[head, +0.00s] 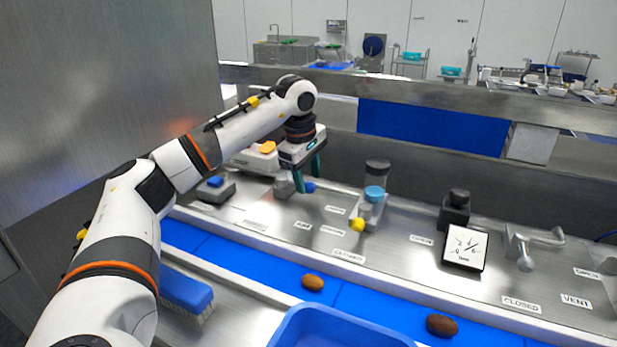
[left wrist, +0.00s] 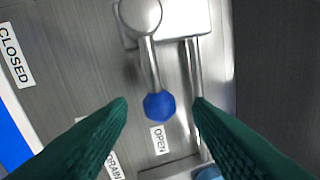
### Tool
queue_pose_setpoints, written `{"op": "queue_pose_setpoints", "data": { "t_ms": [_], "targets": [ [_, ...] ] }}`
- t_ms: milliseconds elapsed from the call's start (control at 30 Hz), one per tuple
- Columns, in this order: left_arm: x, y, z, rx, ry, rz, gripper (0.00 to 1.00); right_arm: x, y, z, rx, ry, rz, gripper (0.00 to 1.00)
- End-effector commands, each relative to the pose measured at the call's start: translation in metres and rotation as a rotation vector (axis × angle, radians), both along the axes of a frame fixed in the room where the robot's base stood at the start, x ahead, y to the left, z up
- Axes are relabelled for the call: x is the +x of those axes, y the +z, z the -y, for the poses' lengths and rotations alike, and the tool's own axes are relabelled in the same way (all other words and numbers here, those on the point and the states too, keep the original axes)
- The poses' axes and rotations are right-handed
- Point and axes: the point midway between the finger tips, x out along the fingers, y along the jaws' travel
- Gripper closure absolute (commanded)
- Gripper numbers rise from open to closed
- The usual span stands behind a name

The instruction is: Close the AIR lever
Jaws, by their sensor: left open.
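A lever with a blue knob (head: 309,187) sits on a metal valve block at the back of the steel panel. In the left wrist view its knob (left wrist: 159,105) hangs from a metal arm and lies beside the OPEN label (left wrist: 159,140). A CLOSED label (left wrist: 16,55) is at the left. A partly covered label appears to read DRAIN (left wrist: 115,165); I cannot make out an AIR label. My left gripper (head: 308,172) is open around the knob's sides, with visible gaps. A second lever has a yellow knob (head: 357,224). My right gripper is out of view.
A sight glass (head: 376,180) stands behind the yellow knob. A gauge (head: 465,247) and a metal handle (head: 537,240) near the VENT label are at the right. Brown dates (head: 313,282) lie on the blue belt. A blue tray (head: 330,315) and brush (head: 187,293) are in front.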

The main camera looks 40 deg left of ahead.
Motion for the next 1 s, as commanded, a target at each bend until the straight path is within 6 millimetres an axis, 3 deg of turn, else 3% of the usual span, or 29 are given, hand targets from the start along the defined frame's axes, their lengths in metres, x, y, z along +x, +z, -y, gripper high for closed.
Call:
{"op": "queue_pose_setpoints", "data": {
  "t_ms": [200, 467, 767, 1000],
  "targets": [
    [0.003, -0.016, -0.001, 0.000, 0.000, 0.001, 0.54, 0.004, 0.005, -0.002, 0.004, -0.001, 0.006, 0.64],
    [0.003, -0.017, 0.000, 0.000, 0.000, 0.001, 0.54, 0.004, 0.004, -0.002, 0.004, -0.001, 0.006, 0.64],
    [0.003, -0.017, 0.000, 0.000, 0.000, 0.001, 0.99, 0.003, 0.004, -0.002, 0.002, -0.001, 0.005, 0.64],
    [0.002, -0.017, -0.002, 0.000, -0.002, 0.001, 1.00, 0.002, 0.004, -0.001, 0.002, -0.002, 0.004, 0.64]
  ]
}}
